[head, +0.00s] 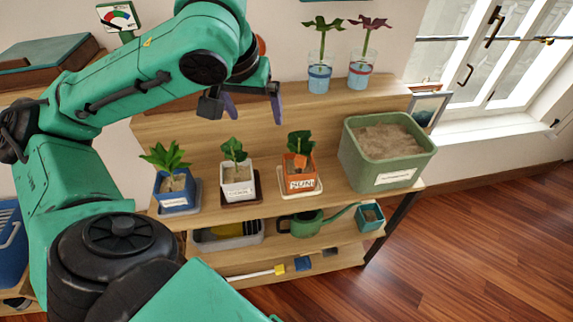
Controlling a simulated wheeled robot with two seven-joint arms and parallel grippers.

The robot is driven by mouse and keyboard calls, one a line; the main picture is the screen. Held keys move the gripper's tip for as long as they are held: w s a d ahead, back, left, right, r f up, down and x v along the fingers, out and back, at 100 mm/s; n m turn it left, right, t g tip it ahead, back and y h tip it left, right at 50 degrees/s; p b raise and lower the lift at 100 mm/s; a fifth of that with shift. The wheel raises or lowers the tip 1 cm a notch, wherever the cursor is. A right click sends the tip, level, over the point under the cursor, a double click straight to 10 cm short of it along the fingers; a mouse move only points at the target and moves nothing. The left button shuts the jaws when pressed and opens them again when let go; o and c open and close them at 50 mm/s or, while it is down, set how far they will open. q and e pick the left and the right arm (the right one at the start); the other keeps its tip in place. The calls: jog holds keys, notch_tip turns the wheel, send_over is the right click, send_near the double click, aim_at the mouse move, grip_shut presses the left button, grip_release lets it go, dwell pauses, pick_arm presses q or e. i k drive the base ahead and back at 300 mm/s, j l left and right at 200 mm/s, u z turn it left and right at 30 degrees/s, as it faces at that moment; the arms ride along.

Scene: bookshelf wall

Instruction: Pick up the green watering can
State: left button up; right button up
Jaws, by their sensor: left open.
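The green watering can (305,225) stands on the shelf below the potted plants in the head view. Its long spout points right, toward a small teal pot. Its upper part is close under the shelf edge above. My left gripper (243,112) is open and empty, high in front of the upper shelf, above the white and orange plant pots. It is well above the can and a little to its left. My right gripper is not in view.
A blue pot (176,193), a white pot (238,182) and an orange pot (300,180) stand on the shelf above the can. A large green planter (385,172) is right of them. A grey tray (202,242) is left of the can. Floor (470,230) at right is clear.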

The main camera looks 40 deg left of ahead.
aim_at(306, 224)
jog(key=u, duration=0.8)
